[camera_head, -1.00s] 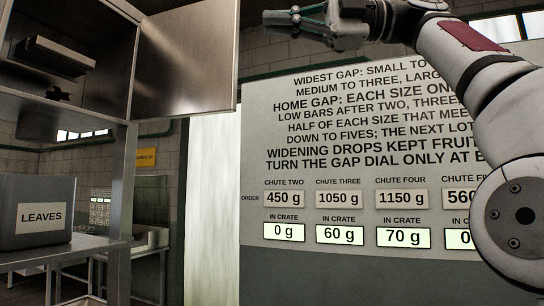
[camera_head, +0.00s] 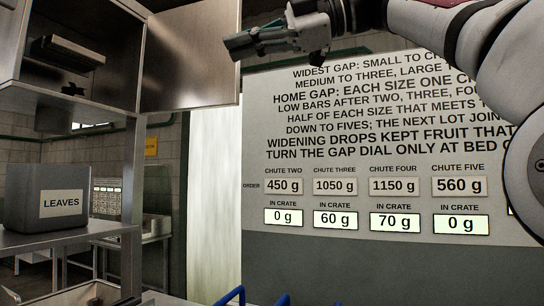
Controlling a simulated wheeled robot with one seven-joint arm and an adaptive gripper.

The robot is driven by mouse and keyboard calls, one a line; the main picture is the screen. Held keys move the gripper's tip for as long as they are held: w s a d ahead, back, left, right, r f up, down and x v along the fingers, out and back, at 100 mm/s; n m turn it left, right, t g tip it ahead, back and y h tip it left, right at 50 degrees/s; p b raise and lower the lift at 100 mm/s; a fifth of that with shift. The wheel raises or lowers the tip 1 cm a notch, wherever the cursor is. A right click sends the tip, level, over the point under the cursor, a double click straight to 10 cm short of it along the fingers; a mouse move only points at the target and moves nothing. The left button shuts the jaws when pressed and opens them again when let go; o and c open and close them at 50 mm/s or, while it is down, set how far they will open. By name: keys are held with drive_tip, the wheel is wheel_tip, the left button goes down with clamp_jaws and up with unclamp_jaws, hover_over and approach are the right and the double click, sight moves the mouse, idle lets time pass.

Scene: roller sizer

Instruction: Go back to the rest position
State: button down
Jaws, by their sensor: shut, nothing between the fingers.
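My gripper (camera_head: 240,43) is at the top middle of the head view, at the end of my arm, which reaches in from the upper right. Its fingers point left and are closed with nothing between them.
A grey bin labelled LEAVES (camera_head: 48,196) stands on a metal shelf (camera_head: 75,236) at the left, under an open metal cabinet (camera_head: 95,85). The board shows orders and crate weights of 0, 60, 70 and 0 g. Blue rails (camera_head: 232,296) show at the bottom edge.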

drive_tip(key=d+f+m+t+h, duration=0.35)
drive_tip(key=f+m+h, duration=0.45)
drive_tip(key=f+m, duration=1.05)
drive_tip(key=s+d+f+m+h, duration=0.2)
drive_tip(key=s+d+f, duration=0.4)
drive_tip(key=f, duration=0.5)
drive_tip(key=s+d+f+m+g+h, duration=0.1)
drive_tip(key=s+d+f+m+h, duration=0.2)
drive_tip(key=f, duration=0.8)
drive_tip(key=s+d+f+m+h, duration=0.2)
drive_tip(key=s+d+f+m, duration=0.3)
drive_tip(key=s+d+f, duration=0.4)
wheel_tip(320, 180, down, 3)
drive_tip(key=shift+d+r, duration=0.2)
drive_tip(key=shift+d, duration=1.05)
drive_tip(key=shift+s+m, duration=0.1)
drive_tip(key=shift+m, duration=0.15)
